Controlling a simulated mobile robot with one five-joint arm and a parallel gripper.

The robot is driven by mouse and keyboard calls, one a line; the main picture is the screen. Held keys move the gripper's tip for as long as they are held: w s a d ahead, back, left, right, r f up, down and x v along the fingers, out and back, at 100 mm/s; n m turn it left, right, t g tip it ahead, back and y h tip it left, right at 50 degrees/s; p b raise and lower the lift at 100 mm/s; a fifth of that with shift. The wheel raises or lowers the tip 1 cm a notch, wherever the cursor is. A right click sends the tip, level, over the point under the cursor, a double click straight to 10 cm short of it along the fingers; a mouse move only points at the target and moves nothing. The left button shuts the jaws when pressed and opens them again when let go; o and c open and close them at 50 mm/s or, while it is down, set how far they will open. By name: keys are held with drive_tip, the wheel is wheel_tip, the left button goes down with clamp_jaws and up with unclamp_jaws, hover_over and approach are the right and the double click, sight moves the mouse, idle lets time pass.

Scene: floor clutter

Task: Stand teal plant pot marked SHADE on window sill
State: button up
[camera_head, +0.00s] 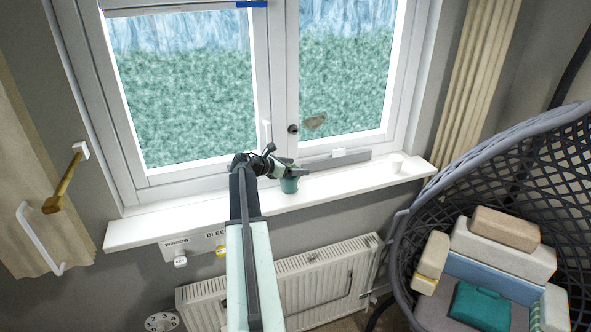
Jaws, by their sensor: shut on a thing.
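The teal plant pot (290,186) is in the middle of the head view, at the window sill (345,190). My gripper (292,173) reaches in from the left, shut on the pot near its top. The pot looks upright. I cannot tell whether its base touches the sill or hangs just above it. No SHADE marking is readable from here, and my gripper hides part of the pot's upper side. The sill is a long white ledge below the window.
A small white cup-like thing (397,162) stands at the sill's right end. A grey bar (337,160) lies along the window frame behind. A white radiator (325,280) is below. A hanging wicker chair (415,250) with cushions fills the right. The sill's left part looks clear.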

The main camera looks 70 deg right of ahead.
drive_tip(key=o, duration=1.6)
drive_tip(key=shift+f, duration=0.1)
drive_tip(key=shift+a+r+p, duration=0.2)
drive_tip(key=shift+r+p, duration=0.15)
drive_tip(key=p+v, duration=0.4)
drive_tip(key=v, duration=0.7)
drive_tip(key=shift+w+a, duration=0.2)
